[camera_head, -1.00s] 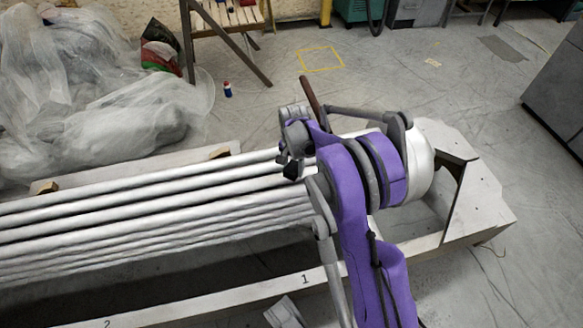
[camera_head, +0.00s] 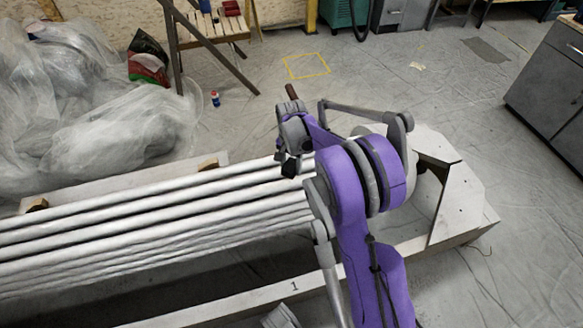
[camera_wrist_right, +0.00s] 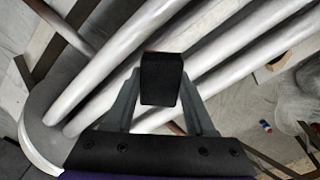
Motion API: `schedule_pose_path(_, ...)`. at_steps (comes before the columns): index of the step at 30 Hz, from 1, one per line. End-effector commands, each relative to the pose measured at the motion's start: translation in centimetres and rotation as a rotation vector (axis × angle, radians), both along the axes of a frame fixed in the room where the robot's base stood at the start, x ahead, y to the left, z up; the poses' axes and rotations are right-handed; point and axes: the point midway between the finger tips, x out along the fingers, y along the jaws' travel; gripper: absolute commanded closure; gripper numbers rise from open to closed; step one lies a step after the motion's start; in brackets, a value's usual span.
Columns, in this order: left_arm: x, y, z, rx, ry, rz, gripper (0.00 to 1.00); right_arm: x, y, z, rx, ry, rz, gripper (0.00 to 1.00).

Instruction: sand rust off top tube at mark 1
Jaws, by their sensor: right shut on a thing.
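A bundle of pale grey tubes (camera_head: 130,226) runs from the left edge to beneath my right arm; the top tube (camera_head: 150,202) is at its far side. The mark "1" (camera_head: 294,286) is on the near frame rail. My right gripper (camera_head: 291,166) is over the tubes near their right end. In the right wrist view (camera_wrist_right: 160,95) it is shut on a dark block with a brownish edge (camera_wrist_right: 161,80). The block is in front of the tubes in that view; I cannot tell if it touches them. No rust is clearly visible. My left gripper is not in view.
Clear plastic sheeting (camera_head: 110,125) is heaped behind the tubes at left. A small bottle (camera_head: 215,98) stands on the floor near a wooden chair (camera_head: 212,30). A grey cabinet (camera_head: 550,85) is at right. The floor around the yellow square (camera_head: 306,65) is open.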

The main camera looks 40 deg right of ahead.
Motion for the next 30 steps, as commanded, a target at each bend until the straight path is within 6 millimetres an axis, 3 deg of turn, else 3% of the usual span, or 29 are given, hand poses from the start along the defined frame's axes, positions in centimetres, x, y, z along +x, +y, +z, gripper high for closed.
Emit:
schedule_pose_path(9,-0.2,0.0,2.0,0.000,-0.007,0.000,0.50,-0.3,0.0,2.7,0.000,-0.001,0.005,1.00)
schedule_pose_path(26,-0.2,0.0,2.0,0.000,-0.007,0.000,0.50,-0.3,0.0,2.8,0.000,0.000,0.006,1.00)
schedule_pose_path(30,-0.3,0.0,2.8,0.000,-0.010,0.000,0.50,-0.2,0.6,3.0,0.001,-0.001,0.039,1.00)
